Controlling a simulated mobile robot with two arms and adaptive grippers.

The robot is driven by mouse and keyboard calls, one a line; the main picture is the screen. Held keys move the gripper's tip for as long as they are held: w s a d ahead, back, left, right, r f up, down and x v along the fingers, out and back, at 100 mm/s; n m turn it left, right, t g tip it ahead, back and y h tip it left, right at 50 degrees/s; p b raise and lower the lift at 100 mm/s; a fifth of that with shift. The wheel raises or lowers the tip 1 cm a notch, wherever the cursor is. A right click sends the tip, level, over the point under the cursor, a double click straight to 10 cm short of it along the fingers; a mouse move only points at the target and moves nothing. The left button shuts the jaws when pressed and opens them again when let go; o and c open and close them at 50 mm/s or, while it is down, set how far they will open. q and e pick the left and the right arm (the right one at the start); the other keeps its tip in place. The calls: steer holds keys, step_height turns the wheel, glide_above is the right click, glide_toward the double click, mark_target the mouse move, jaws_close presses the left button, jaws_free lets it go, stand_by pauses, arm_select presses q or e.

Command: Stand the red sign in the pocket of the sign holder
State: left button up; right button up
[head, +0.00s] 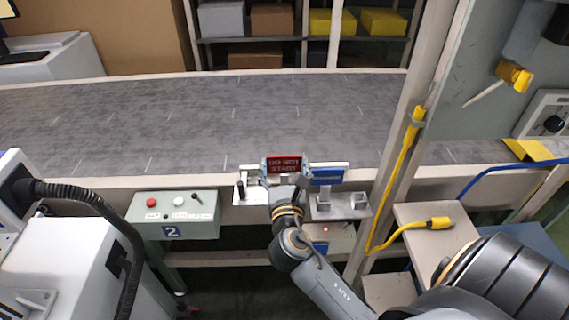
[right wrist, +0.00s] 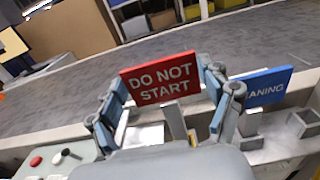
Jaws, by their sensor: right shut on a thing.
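In the right wrist view the red sign (right wrist: 160,78) reads "DO NOT START", slightly tilted. My right gripper (head: 284,172) is shut on it, a finger at each side edge; the fingers also show in the right wrist view (right wrist: 165,91). A grey metal holder (head: 338,212) with small pockets is on the conveyor's near side, right of the gripper. A pale post (right wrist: 175,122) shows below the red sign; I cannot tell whether they touch. My left gripper is out of view.
A blue sign (head: 327,176) stands at the holder, close to the right of my gripper. An open square pocket (head: 358,201) is further right. A control box (head: 176,216) is at left. A yellow cable (head: 388,225) hangs along an upright post. The conveyor belt (head: 180,110) is bare.

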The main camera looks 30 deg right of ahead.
mark_target(285, 179)
steer(key=shift+f, duration=0.1)
stand_by(0.5)
steer(key=shift+p, duration=1)
stand_by(1.1)
steer(key=shift+f+b, duration=1.6)
steer(key=shift+f, duration=0.75)
steer(key=o, duration=1.7)
steer(key=shift+o, duration=0.2)
steer(key=v, duration=1.2)
